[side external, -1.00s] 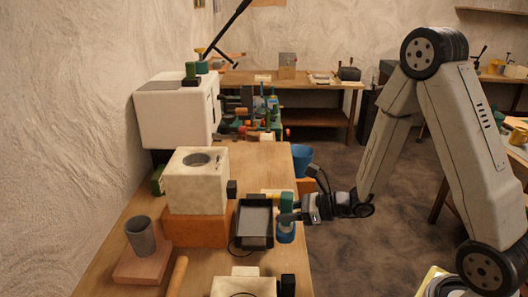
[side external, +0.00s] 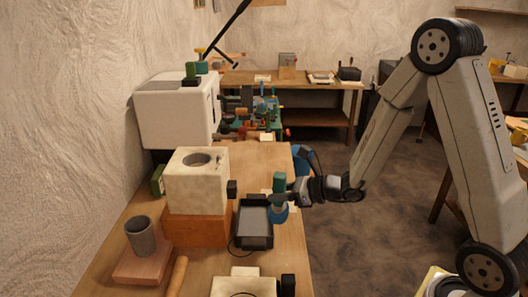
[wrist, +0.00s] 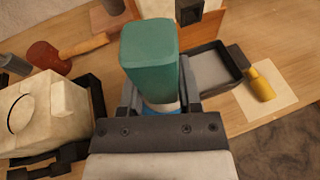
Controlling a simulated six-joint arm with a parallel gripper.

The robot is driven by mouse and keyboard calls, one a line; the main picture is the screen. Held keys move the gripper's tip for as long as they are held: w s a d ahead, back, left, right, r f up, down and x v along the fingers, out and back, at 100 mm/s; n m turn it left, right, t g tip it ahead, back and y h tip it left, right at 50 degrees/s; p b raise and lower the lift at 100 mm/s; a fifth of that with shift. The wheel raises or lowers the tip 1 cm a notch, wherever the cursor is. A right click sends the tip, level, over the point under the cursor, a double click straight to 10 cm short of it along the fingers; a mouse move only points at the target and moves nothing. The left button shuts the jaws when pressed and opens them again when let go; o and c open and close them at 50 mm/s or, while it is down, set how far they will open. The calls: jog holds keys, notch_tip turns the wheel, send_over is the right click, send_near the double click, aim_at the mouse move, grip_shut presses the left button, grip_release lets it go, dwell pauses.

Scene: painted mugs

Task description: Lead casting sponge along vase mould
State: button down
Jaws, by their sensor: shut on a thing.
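The casting sponge appears to be the piece with a teal block top (side external: 279,181) and a blue lower end. My gripper (side external: 287,198) is shut on its middle and holds it upright, above the right side of a dark tray. The teal top also fills the middle of the wrist view (wrist: 150,52); the blue end is mostly hidden there by the jaws. A cream mould block (side external: 197,183) with a round hole stands on an orange-brown block, left of the tray. A second cream mould (side external: 243,288) lies at the front, cut by the frame. I cannot tell which is the vase mould.
The dark tray (side external: 254,222) lies beside the mould, near the bench's right edge. A yellow piece (wrist: 261,84) rests on a white card there. A grey cup (side external: 140,236) stands on a board at the left. A white cabinet (side external: 175,112) stands behind.

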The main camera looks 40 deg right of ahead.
notch_tip(320, 180, up, 28)
jog(key=w+a+r+m+t+h, duration=0.25)
jog(key=w+m+h, duration=0.65)
jog(key=w, duration=0.5)
jog(key=shift+s+a+f+m+g+h, duration=0.7)
jog(key=shift+a+m+g+h, duration=1.95)
jog(key=shift+a+h, duration=1.3)
notch_tip(320, 180, down, 11)
jog(key=shift+d, duration=0.3)
jog(key=shift+h, duration=0.25)
notch_tip(320, 180, down, 4)
jog(key=shift+f, duration=0.15)
jog(key=w+d, duration=0.7)
